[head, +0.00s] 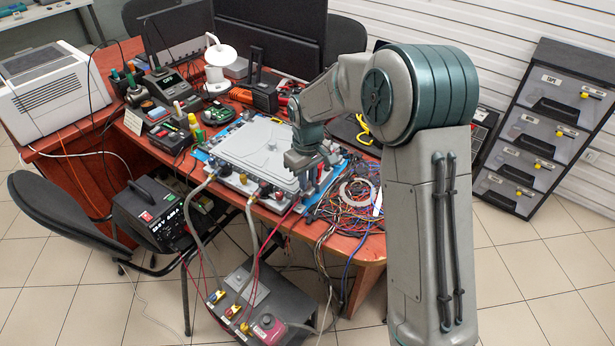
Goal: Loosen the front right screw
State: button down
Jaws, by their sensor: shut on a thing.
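A flat light-grey plate (258,145) lies on a blue and grey assembly on the red-brown table. Along its front edge are small fittings and dark round knobs (264,187). My gripper (312,180) reaches down from the right over the front right corner of this assembly. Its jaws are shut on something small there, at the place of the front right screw. The screw itself is hidden by the jaws, so I cannot see its head or how far it is turned.
Grey hoses (252,222) run from the assembly's front edge down to a dark unit (246,300) on the floor. Tangled wires (350,205) lie right of the assembly. Tools, a printer (50,92) and monitors crowd the table's left and back.

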jog(key=shift+r+n, duration=0.1)
jog(key=shift+n, duration=0.2)
jog(key=c, duration=1.3)
grip_release()
notch_tip(320, 180, up, 14)
jog(key=shift+f+p, duration=0.1)
jog(key=shift+p, duration=0.2)
